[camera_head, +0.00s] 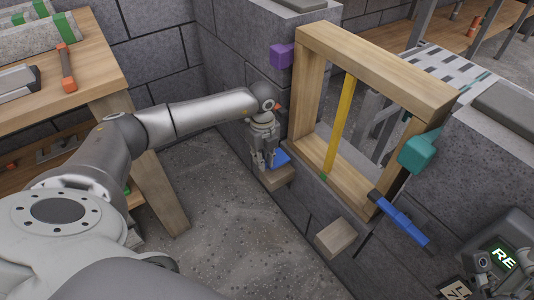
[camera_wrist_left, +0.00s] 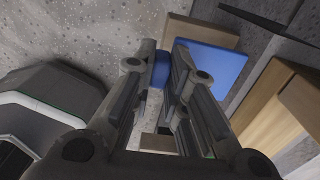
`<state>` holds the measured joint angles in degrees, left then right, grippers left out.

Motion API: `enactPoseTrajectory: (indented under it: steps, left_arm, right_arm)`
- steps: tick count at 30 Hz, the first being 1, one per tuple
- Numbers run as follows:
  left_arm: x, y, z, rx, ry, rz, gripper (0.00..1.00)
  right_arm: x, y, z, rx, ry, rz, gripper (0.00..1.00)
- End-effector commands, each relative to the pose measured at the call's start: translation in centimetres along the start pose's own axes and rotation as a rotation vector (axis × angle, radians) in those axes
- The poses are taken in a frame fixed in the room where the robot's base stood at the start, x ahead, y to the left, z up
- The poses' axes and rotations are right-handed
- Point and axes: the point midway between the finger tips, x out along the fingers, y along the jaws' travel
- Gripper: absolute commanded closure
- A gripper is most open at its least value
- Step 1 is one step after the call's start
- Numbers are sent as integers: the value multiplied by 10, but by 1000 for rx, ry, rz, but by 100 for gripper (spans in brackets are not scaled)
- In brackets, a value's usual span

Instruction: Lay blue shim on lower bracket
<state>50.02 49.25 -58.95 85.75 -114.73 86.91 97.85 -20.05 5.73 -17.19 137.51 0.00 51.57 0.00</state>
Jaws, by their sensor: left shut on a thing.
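The blue shim (camera_head: 281,157) is a flat plate at a wooden bracket (camera_head: 275,179) on the block wall, below the window frame's left side. In the left wrist view the shim's plate (camera_wrist_left: 213,66) overlaps the pale wooden bracket (camera_wrist_left: 203,33); I cannot tell whether it rests fully on it. My left gripper (camera_head: 265,163) points down beside the plate. Its fingers (camera_wrist_left: 160,72) are shut on a small blue block that looks like part of the shim. A second wooden bracket (camera_head: 336,237) juts out further right. My right gripper (camera_head: 503,268) shows partly at the bottom right.
A wooden window frame (camera_head: 375,65) stands in the wall opening, with a yellow strip (camera_head: 341,128), purple block (camera_head: 282,56), teal block (camera_head: 418,152) and blue bar (camera_head: 400,218). A wooden workbench (camera_head: 105,80) is at left. The floor (camera_head: 225,225) between is clear.

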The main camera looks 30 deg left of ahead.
Motion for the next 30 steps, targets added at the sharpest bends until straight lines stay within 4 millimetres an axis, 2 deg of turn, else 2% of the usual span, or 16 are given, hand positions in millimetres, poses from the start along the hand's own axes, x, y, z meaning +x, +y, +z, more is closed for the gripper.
enactPoseTrajectory:
  steps: [14, 16, 30]
  left_arm:
    - [32, 0, 0, 3, 0, -1, 100]
    - [33, 0, 0, 2, 1, 0, 100]
    - [37, 0, 0, 3, 0, 0, 100]
  right_arm:
    - [-27, 0, 8, -2, 18, -8, 60]
    - [-22, 0, 7, -2, 19, -10, 60]
    - [-20, 0, 7, -2, 22, -11, 60]
